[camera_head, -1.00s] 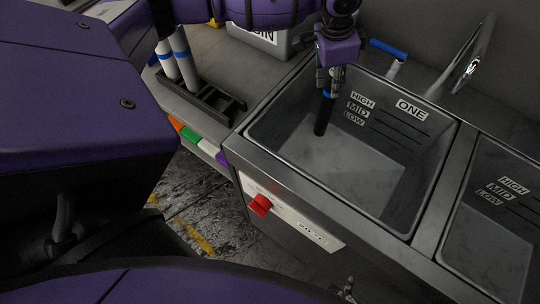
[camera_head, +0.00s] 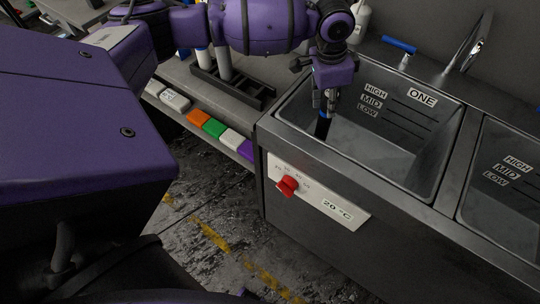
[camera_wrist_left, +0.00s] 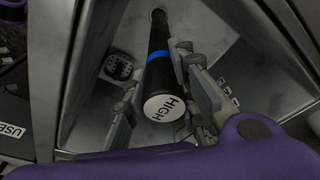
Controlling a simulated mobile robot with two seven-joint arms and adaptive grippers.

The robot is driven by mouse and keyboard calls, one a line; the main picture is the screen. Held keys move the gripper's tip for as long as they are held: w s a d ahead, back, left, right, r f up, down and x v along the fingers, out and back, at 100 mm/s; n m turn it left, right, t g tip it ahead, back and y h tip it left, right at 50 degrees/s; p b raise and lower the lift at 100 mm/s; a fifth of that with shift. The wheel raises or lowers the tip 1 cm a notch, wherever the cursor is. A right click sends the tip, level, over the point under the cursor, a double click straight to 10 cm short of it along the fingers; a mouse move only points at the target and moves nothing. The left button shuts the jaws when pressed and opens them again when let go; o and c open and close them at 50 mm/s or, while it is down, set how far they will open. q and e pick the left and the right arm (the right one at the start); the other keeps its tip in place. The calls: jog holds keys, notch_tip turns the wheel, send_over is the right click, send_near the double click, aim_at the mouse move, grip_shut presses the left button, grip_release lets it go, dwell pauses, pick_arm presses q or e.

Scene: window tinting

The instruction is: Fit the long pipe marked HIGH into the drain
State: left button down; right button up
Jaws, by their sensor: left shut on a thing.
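My left gripper (camera_head: 325,100) reaches down into the basin marked ONE (camera_head: 400,165), close to its front-left wall. It is shut on the long dark pipe (camera_head: 323,126), which has a blue band. In the left wrist view the pipe's white end cap reads HIGH (camera_wrist_left: 165,107), and the gripper's fingers (camera_wrist_left: 160,90) stand on both sides of the shaft. The pipe's far end meets a pale ring at the basin floor, which looks like the drain (camera_wrist_left: 157,13). I cannot tell whether it is seated. My right gripper is not in view.
A dark rack (camera_head: 245,92) with white pipes stands left of the basin. A second basin (camera_head: 500,215) lies to the right. A tap (camera_head: 470,45) and blue-handled lever (camera_head: 400,46) are behind. A red knob (camera_head: 287,186) sits on the front panel beside a 20 °C display (camera_head: 338,211).

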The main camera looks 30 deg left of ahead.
aim_at(325, 95)
pick_arm(q)
notch_tip(325, 95, down, 8)
jog(key=shift+s+f, duration=0.1)
jog(key=shift+f, duration=0.15)
jog(key=shift+s+f, duration=0.3)
jog(key=shift+s, duration=0.05)
jog(key=c, duration=1.8)
grip_release()
jog(key=shift+f, duration=0.2)
jog(key=shift+o, duration=1.2)
jog(key=shift+w+f, duration=0.2)
jog(key=shift+w, duration=0.1)
jog(key=shift+o, duration=0.8)
jog(key=shift+w, duration=0.25)
jog(key=shift+r, duration=0.2)
jog(key=shift+s+r, duration=0.1)
jog(key=shift+r, duration=0.2)
jog(key=r, duration=0.4)
jog(key=a+r, duration=0.1)
jog(key=r, duration=0.3)
jog(key=s+r, duration=0.1)
jog(key=r, duration=0.3)
jog(key=shift+a, duration=0.2)
jog(key=shift+f, duration=0.1)
